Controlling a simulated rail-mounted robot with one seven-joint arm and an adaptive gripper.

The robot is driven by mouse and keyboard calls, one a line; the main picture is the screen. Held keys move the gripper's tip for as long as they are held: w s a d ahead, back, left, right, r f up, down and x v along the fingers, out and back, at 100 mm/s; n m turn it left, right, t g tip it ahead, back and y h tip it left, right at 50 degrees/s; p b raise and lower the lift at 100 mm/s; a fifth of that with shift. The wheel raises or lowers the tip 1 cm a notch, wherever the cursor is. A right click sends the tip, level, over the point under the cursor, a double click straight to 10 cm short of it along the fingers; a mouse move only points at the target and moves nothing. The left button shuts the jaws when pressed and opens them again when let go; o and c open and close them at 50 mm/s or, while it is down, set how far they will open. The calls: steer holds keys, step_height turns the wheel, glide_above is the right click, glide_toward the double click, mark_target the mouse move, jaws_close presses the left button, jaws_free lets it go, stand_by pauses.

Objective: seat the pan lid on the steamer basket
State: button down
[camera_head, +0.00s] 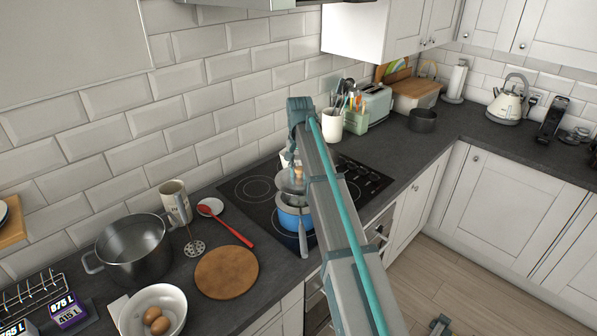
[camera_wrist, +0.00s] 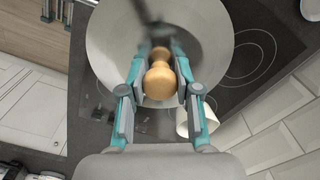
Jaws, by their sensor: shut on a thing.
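The pan lid (camera_wrist: 110,42) is a broad grey disc with a turned wooden knob (camera_wrist: 158,82), filling the middle of the wrist view. My gripper (camera_wrist: 160,72) is shut on the knob, one finger on each side. In the head view the lid (camera_head: 289,182) shows as a grey disc beside my arm, over a blue pan (camera_head: 292,217) on the hob.
The black hob (camera_head: 250,190) lies around the pan. A white mug (camera_wrist: 184,122) stands close by the lid. A steel pot (camera_head: 133,250), round wooden board (camera_head: 226,272), red spoon (camera_head: 232,229) and bowl of eggs (camera_head: 152,302) are to the left. The tiled wall is behind.

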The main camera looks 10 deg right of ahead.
steer(key=shift+s+a+f+b, duration=0.15)
steer(key=shift+f+b, duration=0.15)
steer(key=shift+f, duration=0.25)
steer(key=shift+f+b, duration=1.05)
steer(key=shift+f, duration=1.35)
steer(key=shift+f, duration=0.3)
steer(key=shift+c, duration=1.2)
jaws_free()
steer(key=shift+r, duration=0.1)
steer(key=shift+r+p, duration=2.3)
steer(key=shift+r, duration=1.65)
